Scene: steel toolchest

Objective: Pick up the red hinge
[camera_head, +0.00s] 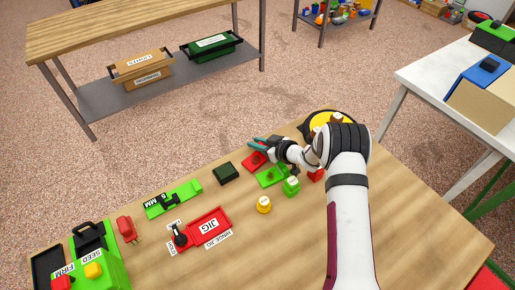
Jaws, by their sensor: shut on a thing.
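A flat red piece (254,160) with a small raised knob, which looks like the red hinge, lies on the near wooden bench, just below my gripper in the picture. My gripper (272,144) is shut on a thin teal thing (258,141) with two prongs that stick out to the left. It looks like a tool with teal handles, but it is too small to be sure. The red piece appears apart from the jaws. A similar green piece (270,176) lies beside it, to the right and nearer. My arm crosses the right part of the bench and hides some of it.
A red jig tray (208,228) lies to the left. A yellow and black round thing (318,120) sits behind my wrist. The bench front is mostly clear.

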